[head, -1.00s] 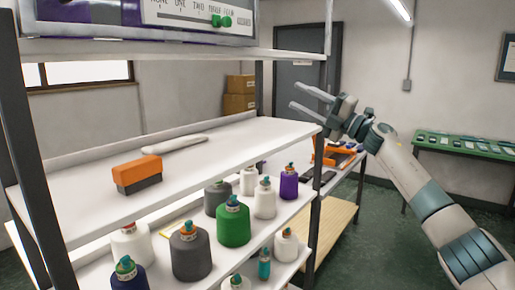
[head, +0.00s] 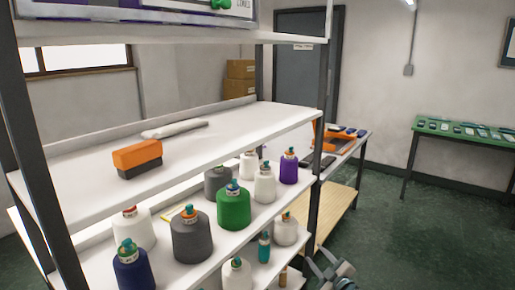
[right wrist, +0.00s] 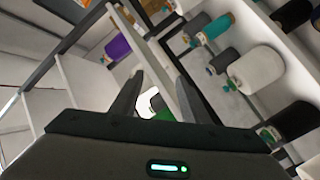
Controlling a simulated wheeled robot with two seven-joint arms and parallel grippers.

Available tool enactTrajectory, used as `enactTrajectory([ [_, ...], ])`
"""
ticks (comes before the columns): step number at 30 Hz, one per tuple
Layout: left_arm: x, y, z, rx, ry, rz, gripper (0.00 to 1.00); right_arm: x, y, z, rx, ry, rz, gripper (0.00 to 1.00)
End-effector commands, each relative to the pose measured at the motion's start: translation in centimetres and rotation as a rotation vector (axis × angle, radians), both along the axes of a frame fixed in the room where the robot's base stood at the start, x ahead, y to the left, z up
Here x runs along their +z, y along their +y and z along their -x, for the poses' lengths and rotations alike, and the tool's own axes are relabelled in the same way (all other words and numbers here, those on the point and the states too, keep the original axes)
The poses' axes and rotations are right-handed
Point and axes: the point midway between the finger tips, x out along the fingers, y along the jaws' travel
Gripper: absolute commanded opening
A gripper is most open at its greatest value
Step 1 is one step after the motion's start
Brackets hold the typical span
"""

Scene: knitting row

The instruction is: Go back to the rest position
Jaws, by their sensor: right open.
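My right gripper (head: 326,268) shows at the bottom edge of the head view, low beside the shelf's right post, partly cut off. In the right wrist view its two fingers (right wrist: 158,85) stand apart with nothing between them; cones of yarn and shelf boards show beyond. My left gripper is not in view.
A white shelf rack (head: 230,128) fills the left, with an orange-topped brush (head: 138,156) on its middle board. Several yarn cones, including a green one (head: 234,209) and a purple one (head: 288,168), stand below. A green table (head: 465,131) stands right; the floor (head: 420,220) before it is clear.

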Motion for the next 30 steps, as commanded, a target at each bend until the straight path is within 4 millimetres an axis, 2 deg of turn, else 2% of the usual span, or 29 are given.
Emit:
enactTrajectory([
  [1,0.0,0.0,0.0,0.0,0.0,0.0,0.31,-3.3,-0.2,1.6,-0.02,0.052,-0.016,0.41],
  [3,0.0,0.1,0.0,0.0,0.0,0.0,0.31,-7.3,-0.7,3.7,-0.052,0.118,-0.037,0.41],
  [8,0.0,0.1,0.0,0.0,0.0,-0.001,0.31,-15.8,-1.8,9.1,-0.123,0.263,-0.077,0.41],
  [15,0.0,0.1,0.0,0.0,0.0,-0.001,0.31,-27.3,-3.1,18.9,-0.23,0.48,-0.127,0.41],
  [20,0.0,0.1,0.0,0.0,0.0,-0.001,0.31,-34.0,-3.6,26.6,-0.301,0.624,-0.154,0.41],
  [24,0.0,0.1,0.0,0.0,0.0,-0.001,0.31,-39.1,-4.1,33.8,-0.363,0.749,-0.172,0.41],
  [26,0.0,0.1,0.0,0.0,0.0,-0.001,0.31,-41.1,-4.2,37.1,-0.388,0.803,-0.177,0.41],
  [30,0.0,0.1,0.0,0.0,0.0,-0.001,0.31,-45.1,-4.4,45.0,-0.45,0.925,-0.192,0.41],
])
